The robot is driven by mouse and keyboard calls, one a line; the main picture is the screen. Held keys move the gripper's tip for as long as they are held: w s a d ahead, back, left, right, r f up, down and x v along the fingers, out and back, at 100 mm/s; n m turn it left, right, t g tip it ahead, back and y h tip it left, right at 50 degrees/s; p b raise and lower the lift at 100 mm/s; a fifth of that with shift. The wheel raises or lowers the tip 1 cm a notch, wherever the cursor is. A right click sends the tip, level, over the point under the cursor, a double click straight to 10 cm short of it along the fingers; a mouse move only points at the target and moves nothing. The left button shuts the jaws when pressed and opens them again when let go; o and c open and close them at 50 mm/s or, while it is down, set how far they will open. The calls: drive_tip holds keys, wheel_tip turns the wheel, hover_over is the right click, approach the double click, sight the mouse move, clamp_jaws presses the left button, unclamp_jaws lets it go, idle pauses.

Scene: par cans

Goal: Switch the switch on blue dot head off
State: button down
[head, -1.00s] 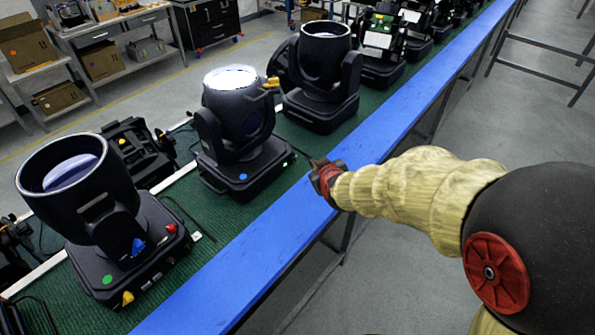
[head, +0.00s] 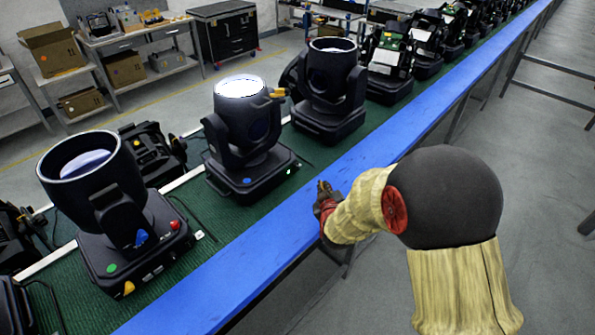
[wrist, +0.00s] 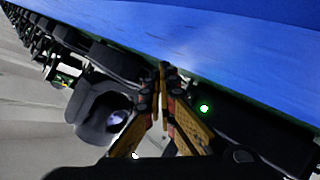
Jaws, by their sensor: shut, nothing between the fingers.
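The blue dot head (head: 240,125) is a black moving-head lamp on the green belt, with a blue dot (head: 247,181) on its base and its lens (head: 239,87) glowing white. A small green light (head: 291,170) shines at the right corner of its base. My gripper (head: 322,187) is over the blue rail, a little to the right of that corner and apart from it. In the wrist view my gripper (wrist: 162,72) has its fingertips together and empty. A green light (wrist: 204,108) shows on a dark base just right of the fingers. The switch itself is too small to make out.
A lamp with a green dot (head: 95,200) stands at the near left, and another lamp (head: 332,90) stands just beyond the blue dot head. More lamps line the belt. The blue rail (head: 235,275) runs along the front. Open floor (head: 520,200) lies to the right.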

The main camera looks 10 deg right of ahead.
sight(306, 185)
drive_tip(key=w+a, duration=0.1)
drive_tip(key=w, duration=0.1)
drive_tip(key=w+a, duration=0.2)
drive_tip(key=w+a+f, duration=0.1)
drive_tip(key=w, duration=0.1)
drive_tip(key=shift+a+f, duration=0.1)
drive_tip(key=shift+a, duration=0.15)
drive_tip(key=shift+w+a, duration=0.15)
drive_tip(key=shift+w, duration=0.15)
drive_tip(key=shift+w+a, duration=0.1)
idle(1.1)
drive_tip(key=shift+w+a, duration=0.15)
drive_tip(key=shift+w, duration=0.1)
drive_tip(key=shift+w+a, duration=0.2)
drive_tip(key=shift+w, duration=0.05)
idle(0.7)
drive_tip(key=shift+s+d, duration=0.1)
drive_tip(key=shift+s+d, duration=0.35)
drive_tip(key=shift+s, duration=0.2)
